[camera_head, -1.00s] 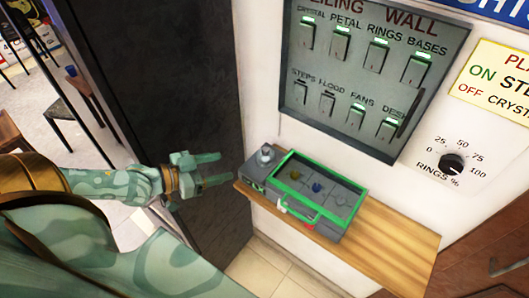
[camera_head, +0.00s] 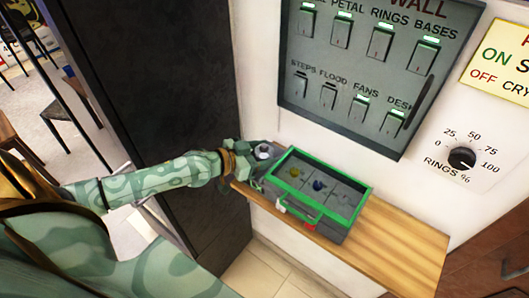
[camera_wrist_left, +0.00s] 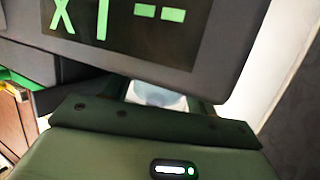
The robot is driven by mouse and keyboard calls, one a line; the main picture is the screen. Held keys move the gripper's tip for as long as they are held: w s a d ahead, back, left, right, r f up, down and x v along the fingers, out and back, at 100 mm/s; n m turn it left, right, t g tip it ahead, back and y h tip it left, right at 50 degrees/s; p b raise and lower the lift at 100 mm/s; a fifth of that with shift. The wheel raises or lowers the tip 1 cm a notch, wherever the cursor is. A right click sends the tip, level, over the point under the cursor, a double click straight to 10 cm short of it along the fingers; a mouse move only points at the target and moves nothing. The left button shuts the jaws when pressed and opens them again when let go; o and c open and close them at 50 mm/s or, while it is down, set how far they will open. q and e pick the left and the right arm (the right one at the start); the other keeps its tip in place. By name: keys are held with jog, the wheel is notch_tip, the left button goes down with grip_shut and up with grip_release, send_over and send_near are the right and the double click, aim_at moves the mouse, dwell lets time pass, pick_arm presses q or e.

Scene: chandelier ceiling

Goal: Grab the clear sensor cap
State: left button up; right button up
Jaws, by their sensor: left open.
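The clear sensor cap (camera_head: 264,151) is a small pale, rounded piece at the left end of the green-rimmed grey case (camera_head: 330,228). My left gripper (camera_head: 256,156) is at the cap, with its fingers open and close around or beside it. In the left wrist view a pale, see-through piece, likely the cap (camera_wrist_left: 157,95), shows between the fingers, partly hidden by the gripper body. I cannot tell whether the fingers touch it. My right gripper is not in view.
The case stands on a wooden shelf (camera_head: 400,250) against the wall. A switch panel (camera_head: 365,70) and a rings dial (camera_head: 462,159) are above. A dark pillar (camera_head: 150,70) stands left. A dark display with green characters (camera_wrist_left: 120,22) fills the wrist view's top.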

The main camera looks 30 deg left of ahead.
pick_arm(q)
jog(key=c, duration=0.7)
jog(key=shift+r, duration=0.15)
jog(key=shift+c, duration=0.2)
